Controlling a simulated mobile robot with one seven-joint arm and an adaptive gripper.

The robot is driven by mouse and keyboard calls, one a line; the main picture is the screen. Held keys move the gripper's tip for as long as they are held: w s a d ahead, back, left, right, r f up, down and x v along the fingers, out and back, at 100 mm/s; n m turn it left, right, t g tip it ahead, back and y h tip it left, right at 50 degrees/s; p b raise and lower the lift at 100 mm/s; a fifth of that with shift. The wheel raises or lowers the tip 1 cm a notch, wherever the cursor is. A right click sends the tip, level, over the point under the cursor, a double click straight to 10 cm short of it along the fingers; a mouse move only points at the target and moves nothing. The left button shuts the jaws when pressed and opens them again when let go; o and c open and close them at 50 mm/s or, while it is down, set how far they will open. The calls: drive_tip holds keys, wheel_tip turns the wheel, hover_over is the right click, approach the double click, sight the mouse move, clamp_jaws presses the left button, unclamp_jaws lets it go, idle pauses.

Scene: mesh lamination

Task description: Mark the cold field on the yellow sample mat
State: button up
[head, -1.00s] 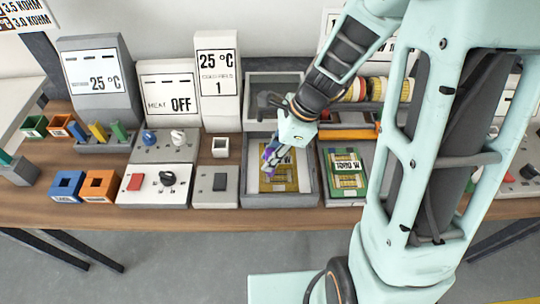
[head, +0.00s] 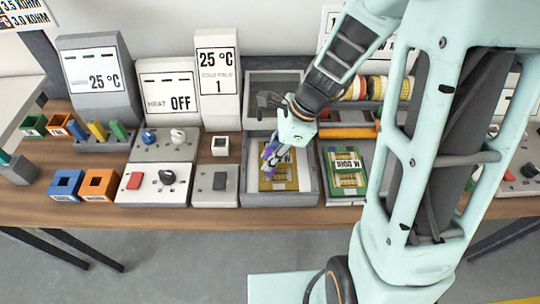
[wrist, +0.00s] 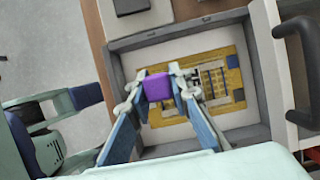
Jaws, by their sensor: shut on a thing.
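The yellow sample mat (head: 285,183) lies in a grey open press tray (head: 279,200) on the bench. It has printed patches and a white label, and also shows in the wrist view (wrist: 240,78). My gripper (wrist: 158,88) is shut on a small purple block (wrist: 158,86), held between the fingertips above the mat's left part. In the head view the purple block (head: 271,155) is partly hidden by the fingers. I cannot tell whether it touches the mat.
A green mat (head: 345,175) lies right of the tray. Blue (head: 66,185) and orange (head: 99,184) bins stand at the front left. A dark handle (wrist: 297,45) borders the tray.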

drive_tip(key=shift+f, duration=0.5)
idle(1.1)
wheel_tip(320, 180, up, 7)
drive_tip(key=p, duration=0.6)
drive_tip(key=shift+r, duration=0.1)
